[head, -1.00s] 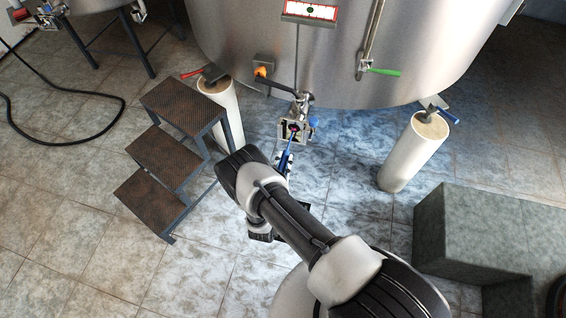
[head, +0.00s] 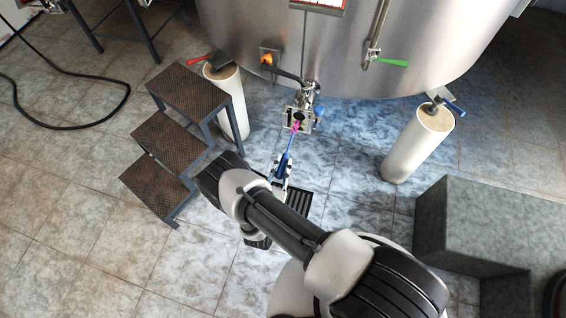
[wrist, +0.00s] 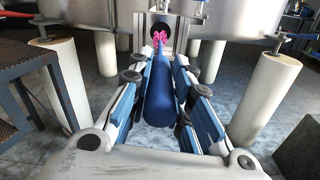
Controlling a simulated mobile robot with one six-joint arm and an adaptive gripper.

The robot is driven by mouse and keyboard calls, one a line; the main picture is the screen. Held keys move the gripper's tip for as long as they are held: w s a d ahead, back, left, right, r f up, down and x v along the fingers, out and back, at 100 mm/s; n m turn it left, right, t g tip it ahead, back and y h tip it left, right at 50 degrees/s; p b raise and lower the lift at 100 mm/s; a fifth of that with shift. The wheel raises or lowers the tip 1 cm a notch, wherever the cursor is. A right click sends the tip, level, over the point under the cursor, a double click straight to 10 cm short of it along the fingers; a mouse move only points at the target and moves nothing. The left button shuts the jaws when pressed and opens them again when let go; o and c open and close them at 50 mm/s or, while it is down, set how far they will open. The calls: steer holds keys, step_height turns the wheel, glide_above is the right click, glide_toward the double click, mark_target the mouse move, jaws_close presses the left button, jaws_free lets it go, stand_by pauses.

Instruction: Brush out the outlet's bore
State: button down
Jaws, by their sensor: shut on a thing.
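The outlet (head: 300,115) sits low on the front of the steel tank, with a dark round bore facing me. It shows at the top of the wrist view (wrist: 154,29). My gripper (head: 283,168) is shut on the blue handle of a brush (head: 286,158). In the wrist view, the blue handle (wrist: 159,95) lies lengthwise between the fingers and points at the outlet. Its pink bristles (wrist: 160,39) show in front of the lower part of the bore. I cannot tell whether the tip touches the rim.
The tank (head: 420,50) stands on pale round legs (head: 418,145). Rusty steps (head: 160,140) are left of my arm, and a grey block (head: 490,225) is at the right. A black hose (head: 65,127) lies at far left.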

mark_target(278, 179)
steer(key=shift+w, duration=0.1)
steer(key=shift+b+x, duration=0.35)
steer(key=shift+x, duration=2.85)
steer(key=shift+p+v, duration=0.35)
steer(key=shift+v, duration=2.95)
steer(key=shift+v, duration=3.5)
steer(key=shift+d, duration=0.1)
